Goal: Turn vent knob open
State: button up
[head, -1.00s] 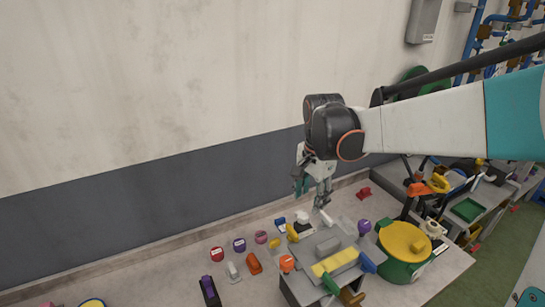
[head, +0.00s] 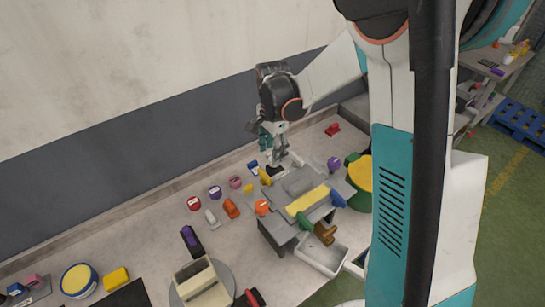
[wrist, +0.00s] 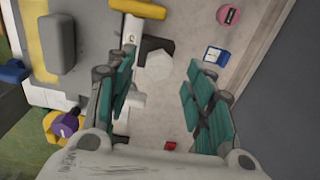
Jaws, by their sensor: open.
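My gripper (head: 273,153) points down at the back edge of the table, behind the grey machine. In the wrist view my gripper (wrist: 162,98) is open, with its teal finger pads wide apart and nothing held. A white faceted knob (wrist: 154,65) on a dark base lies between and just beyond the fingers in that view; no contact shows. In the head view the gripper largely hides this spot. I cannot read a label that says which knob is the vent knob. A yellow lever (wrist: 138,8) shows beyond the white knob.
The grey machine (head: 297,186) with a yellow top strip stands close in front of the gripper. A blue-and-white block (wrist: 215,55) and a pink round button (wrist: 229,14) lie to the right in the wrist view. The wall (head: 120,155) runs close behind.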

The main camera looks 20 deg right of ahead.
jog(key=shift+f, duration=1.8)
jog(key=c, duration=1.1)
